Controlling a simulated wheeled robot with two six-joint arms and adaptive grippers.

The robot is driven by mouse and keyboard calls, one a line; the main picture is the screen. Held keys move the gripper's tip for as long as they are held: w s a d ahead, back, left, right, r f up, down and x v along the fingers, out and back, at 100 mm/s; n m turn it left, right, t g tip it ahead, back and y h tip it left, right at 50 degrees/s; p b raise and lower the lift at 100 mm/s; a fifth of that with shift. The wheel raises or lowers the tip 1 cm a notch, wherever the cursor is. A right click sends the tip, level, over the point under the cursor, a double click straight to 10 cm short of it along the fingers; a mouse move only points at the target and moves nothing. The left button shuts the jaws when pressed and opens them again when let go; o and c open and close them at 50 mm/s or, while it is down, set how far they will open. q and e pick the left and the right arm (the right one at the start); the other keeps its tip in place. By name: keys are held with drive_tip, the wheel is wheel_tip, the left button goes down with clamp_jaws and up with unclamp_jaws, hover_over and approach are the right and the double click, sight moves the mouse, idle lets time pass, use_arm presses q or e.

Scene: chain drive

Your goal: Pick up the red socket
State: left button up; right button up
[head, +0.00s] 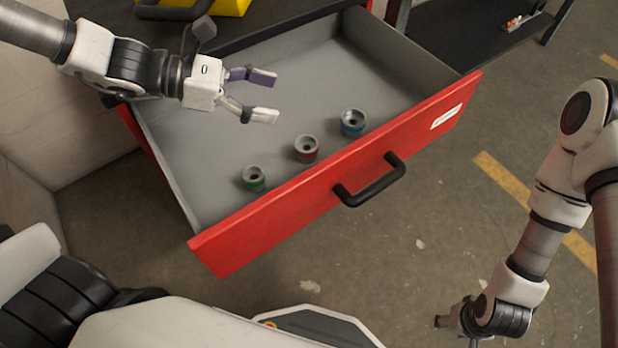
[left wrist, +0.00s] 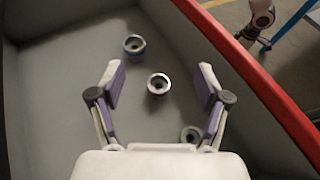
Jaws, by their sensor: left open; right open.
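The red socket (head: 306,149) stands in the open drawer between a green-banded socket (head: 254,178) and a blue-banded socket (head: 353,122). My left gripper (head: 264,96) is open and empty above the drawer, left of and apart from the red socket. My right gripper (head: 447,326) is low at the bottom right, far from the sockets; its fingers are hard to make out.
The drawer has a red front (head: 330,190) with a black handle (head: 370,181) and grey walls around the sockets. Most of its grey floor is bare. A yellow item with a black handle (head: 180,10) sits on top at the upper left. A dark shelf (head: 470,28) stands behind.

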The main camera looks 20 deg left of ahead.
use_arm(q)
wheel_tip(320, 180, down, 4)
drive_tip(key=r+b, duration=0.1)
drive_tip(key=b, duration=0.4)
approach(311, 145)
drive_tip(key=d+f, duration=0.1)
drive_tip(key=w+d+f, duration=0.1)
drive_tip(key=shift+w+f, duration=0.25)
drive_tip(key=shift+w+d+b, duration=0.2)
drive_tip(key=shift+d+b, duration=0.15)
drive_tip(key=shift+d, duration=0.3)
drive_tip(key=b+x, duration=0.2)
drive_tip(key=x, duration=0.2)
drive_tip(key=shift+w+d+f, duration=0.15)
drive_tip(key=shift+d+f, duration=0.05)
drive_tip(key=shift+w+d, duration=0.1)
drive_tip(key=shift+d, duration=0.2)
use_arm(e)
wheel_tip(311, 145, down, 10)
drive_tip(key=shift+r, duration=0.15)
use_arm(q)
drive_tip(key=c, duration=1.4)
